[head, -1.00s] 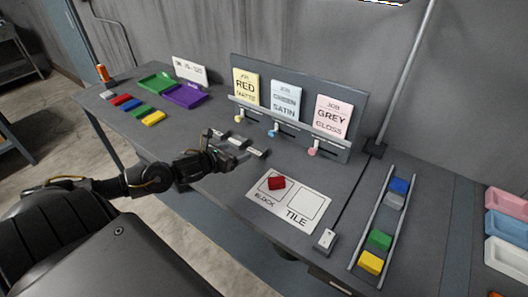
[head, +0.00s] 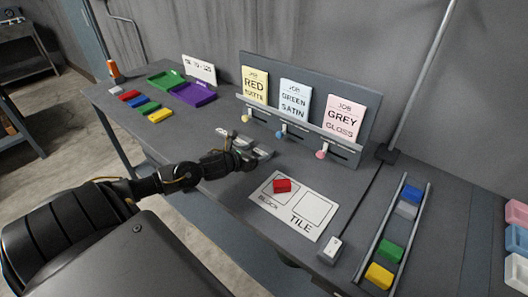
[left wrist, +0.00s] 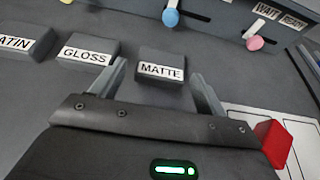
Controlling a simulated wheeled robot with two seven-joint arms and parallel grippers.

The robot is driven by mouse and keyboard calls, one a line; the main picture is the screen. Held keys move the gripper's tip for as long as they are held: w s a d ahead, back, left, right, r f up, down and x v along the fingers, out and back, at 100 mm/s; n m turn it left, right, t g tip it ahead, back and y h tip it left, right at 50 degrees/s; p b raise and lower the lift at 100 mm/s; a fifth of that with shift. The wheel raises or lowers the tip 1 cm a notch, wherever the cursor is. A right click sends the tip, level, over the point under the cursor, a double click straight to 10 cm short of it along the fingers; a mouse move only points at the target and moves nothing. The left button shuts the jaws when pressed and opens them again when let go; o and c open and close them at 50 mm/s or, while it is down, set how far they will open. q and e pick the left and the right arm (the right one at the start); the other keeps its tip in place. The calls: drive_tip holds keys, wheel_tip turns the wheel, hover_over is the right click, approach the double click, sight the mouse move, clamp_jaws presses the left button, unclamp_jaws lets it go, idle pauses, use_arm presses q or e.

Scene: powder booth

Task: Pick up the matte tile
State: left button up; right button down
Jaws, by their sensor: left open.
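The matte tile (left wrist: 162,66) is a dark grey block with a white MATTE label, lying on the grey bench. In the left wrist view it sits just beyond and between the fingertips of my left gripper (left wrist: 158,76), which is open and empty. In the head view my left gripper (head: 244,156) is low over the bench by the row of tiles and partly hides them. The gloss tile (left wrist: 87,50) and the satin tile (left wrist: 24,40) lie to the left of the matte one. My right gripper is not in view.
A white card (head: 294,226) with BLOCK and TILE outlines holds a red block (head: 282,186). Behind the tiles stands a rack (head: 330,150) with job cards and coloured knobs. A railed lane (head: 366,240) of coloured blocks is at right. Green (head: 165,81) and purple (head: 193,94) trays stand at back left.

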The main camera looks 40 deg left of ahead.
sight(265, 149)
use_arm(q)
drive_tip(key=shift+w, duration=0.35)
drive_tip(key=p+x, duration=0.2)
drive_tip(key=x, duration=0.2)
drive_tip(key=shift+w+d, duration=0.15)
drive_tip(key=shift+w, duration=0.1)
drive_tip(key=shift+w+f, duration=0.1)
drive_tip(key=shift+w, duration=0.1)
drive_tip(key=shift+c, duration=0.2)
drive_tip(key=c, duration=0.7)
